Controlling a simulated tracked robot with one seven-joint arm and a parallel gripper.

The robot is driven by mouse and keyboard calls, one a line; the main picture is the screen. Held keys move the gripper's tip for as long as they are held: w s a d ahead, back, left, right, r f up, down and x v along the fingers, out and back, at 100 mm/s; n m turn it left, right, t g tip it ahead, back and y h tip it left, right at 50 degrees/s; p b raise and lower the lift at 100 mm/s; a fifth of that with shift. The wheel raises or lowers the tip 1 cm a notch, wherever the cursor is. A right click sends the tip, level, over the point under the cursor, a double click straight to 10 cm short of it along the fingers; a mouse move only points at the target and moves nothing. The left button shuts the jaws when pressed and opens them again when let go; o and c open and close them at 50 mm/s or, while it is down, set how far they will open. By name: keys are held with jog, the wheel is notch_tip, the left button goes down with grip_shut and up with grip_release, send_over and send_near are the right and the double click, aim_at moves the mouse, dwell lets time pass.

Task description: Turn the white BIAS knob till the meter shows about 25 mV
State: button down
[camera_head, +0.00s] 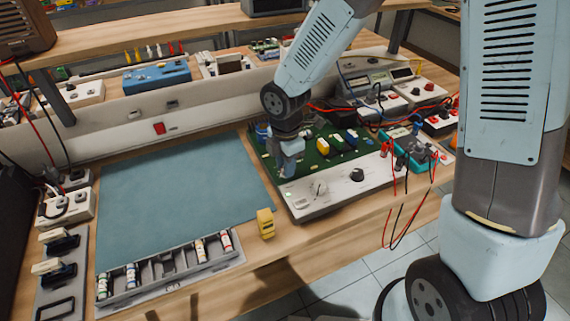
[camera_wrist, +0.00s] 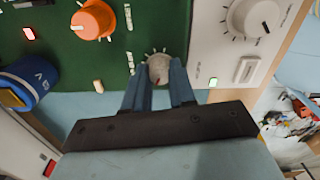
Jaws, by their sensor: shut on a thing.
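My gripper (camera_wrist: 160,88) is shut on this knob, one blue finger on each side. In the head view my gripper (camera_head: 289,172) reaches down to the left part of the green board (camera_head: 322,152); the arm hides the knob there. The BIAS lettering is not legible. A grey instrument with a small display (camera_head: 380,78) stands behind the board; I cannot confirm it is the meter, and no reading is legible.
The board's white front panel carries a large white knob (camera_head: 318,189) and a black knob (camera_head: 357,174). An orange knob (camera_wrist: 93,20) and a blue cylinder (camera_wrist: 30,82) are near my fingers. Red and black leads (camera_head: 392,222) hang at the right. A teal mat (camera_head: 185,195) lies clear at the left.

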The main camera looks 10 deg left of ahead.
jog(key=shift+m, duration=0.3)
jog(key=m, duration=0.4)
jog(key=shift+m, duration=0.3)
jog(key=m, duration=0.4)
jog(key=shift+m, duration=0.3)
jog(key=m, duration=0.4)
jog(key=shift+m, duration=0.3)
jog(key=m, duration=0.5)
jog(key=c, duration=0.9)
grip_release()
